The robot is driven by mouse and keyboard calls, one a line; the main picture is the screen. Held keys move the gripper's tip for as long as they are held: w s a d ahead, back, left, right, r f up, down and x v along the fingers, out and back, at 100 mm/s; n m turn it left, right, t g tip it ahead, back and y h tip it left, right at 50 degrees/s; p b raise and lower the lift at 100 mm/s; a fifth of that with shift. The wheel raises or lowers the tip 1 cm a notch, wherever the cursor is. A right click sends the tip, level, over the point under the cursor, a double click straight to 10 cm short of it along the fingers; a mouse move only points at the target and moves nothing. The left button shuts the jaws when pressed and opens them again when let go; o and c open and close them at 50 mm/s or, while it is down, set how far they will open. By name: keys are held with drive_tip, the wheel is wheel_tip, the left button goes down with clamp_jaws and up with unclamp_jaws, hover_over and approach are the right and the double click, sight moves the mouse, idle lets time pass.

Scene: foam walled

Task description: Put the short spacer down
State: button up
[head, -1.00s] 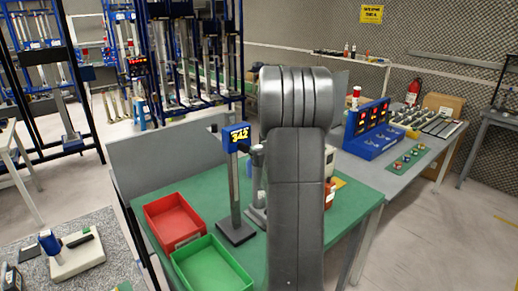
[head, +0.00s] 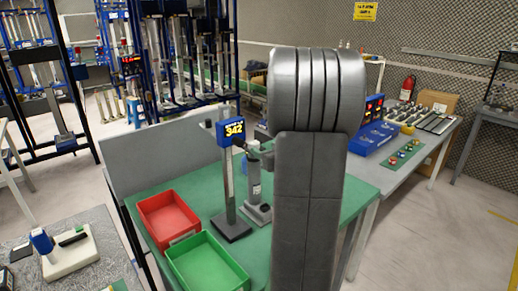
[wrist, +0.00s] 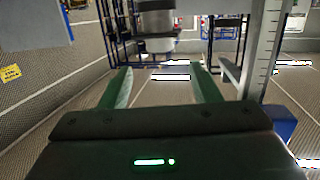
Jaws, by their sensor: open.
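A grey metal cylinder (head: 254,178), which looks like the short spacer, stands upright on a grey base on the green table, just right of the height gauge (head: 231,133) reading 342. A grey cylinder (wrist: 155,18) also shows at the top of the wrist view, which appears upside down. My gripper (wrist: 161,72) is open, its two green fingers apart with nothing between them. The cylinder lies beyond the fingertips, clear of them. In the head view, my arm hides most of the gripper.
The gauge's post (wrist: 264,60) rises close beside my fingers in the wrist view. A red bin (head: 168,218) and a green bin (head: 205,262) sit at the table's left front.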

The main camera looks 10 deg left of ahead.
sight(254, 143)
drive_tip(key=shift+v, duration=1.6)
drive_tip(key=p+x, duration=0.1)
drive_tip(key=x, duration=1.1)
drive_tip(key=shift+w+a+f+p, duration=0.1)
drive_tip(key=shift+f+p, duration=0.05)
drive_tip(key=shift+p, duration=0.25)
drive_tip(key=shift+r, duration=1)
drive_tip(key=shift+f, duration=0.1)
